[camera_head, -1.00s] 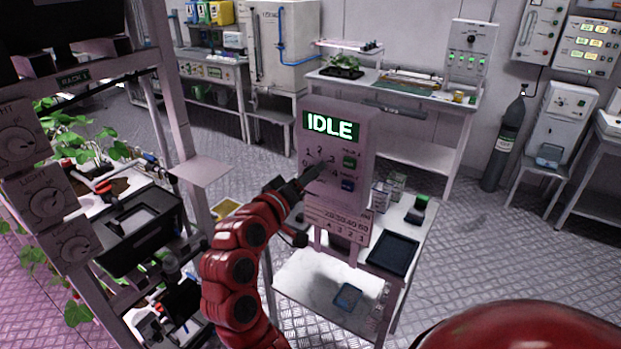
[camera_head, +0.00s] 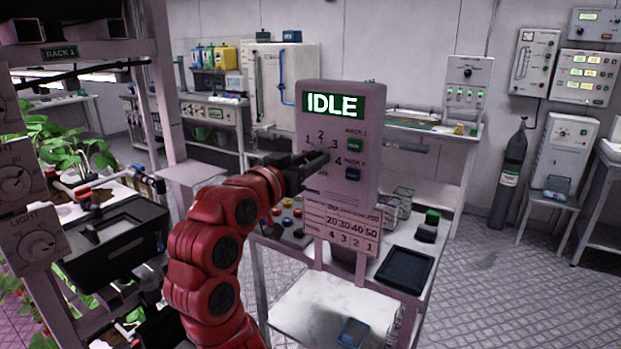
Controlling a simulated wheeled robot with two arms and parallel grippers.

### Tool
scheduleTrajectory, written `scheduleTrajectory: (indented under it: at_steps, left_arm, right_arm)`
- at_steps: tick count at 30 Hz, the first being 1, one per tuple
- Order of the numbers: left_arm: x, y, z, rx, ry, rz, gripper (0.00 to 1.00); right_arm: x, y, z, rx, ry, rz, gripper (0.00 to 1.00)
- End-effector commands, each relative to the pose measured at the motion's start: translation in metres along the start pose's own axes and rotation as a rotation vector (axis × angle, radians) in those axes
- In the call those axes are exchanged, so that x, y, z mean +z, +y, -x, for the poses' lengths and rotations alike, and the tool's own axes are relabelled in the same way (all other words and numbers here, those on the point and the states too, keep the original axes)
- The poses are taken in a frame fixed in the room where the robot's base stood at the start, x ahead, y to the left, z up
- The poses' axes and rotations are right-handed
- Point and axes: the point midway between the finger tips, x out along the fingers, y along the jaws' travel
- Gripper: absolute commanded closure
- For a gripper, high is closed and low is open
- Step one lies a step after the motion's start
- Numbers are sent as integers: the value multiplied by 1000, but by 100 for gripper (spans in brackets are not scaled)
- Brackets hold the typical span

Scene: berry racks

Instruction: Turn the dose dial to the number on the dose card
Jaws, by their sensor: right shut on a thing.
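A white upright panel (camera_head: 360,195) has a green-lit screen (camera_head: 332,104) reading IDLE. The numbers 1, 2, 3 and 4 are printed around the dial spot on its face. My right gripper (camera_head: 318,160) is at that spot, shut on the dose dial, which it mostly hides; I cannot read the dial's pointer. A card (camera_head: 340,227) under the panel carries rows of figures, with 20, 30, 40, 50 above 4, 3, 2, 1. Its top row is hard to read. My left gripper is not in view.
A plant rack with a black bin (camera_head: 115,240) stands close at left.

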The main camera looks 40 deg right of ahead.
Motion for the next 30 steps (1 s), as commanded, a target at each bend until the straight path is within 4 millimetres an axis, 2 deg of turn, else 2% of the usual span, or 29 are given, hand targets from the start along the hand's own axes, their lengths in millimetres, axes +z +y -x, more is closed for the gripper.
scheduleTrajectory:
  at_steps: [1,6,21,22,26,27,30]
  left_arm:
    - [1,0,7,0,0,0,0]
    - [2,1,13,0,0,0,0]
    - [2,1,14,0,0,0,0]
    - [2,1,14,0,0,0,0]
    - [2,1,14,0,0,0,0]
    - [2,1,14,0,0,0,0]
    - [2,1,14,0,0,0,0]
  right_arm:
    - [4,0,0,-1,-4,-19,100]
    - [2,0,0,-1,-3,-63,100]
    - [1,0,0,0,-2,-80,100]
    - [1,0,0,0,-2,-79,59]
    - [0,0,0,0,-1,-79,35]
    - [0,0,0,0,-1,-79,32]
    - [0,0,0,0,-1,-79,32]
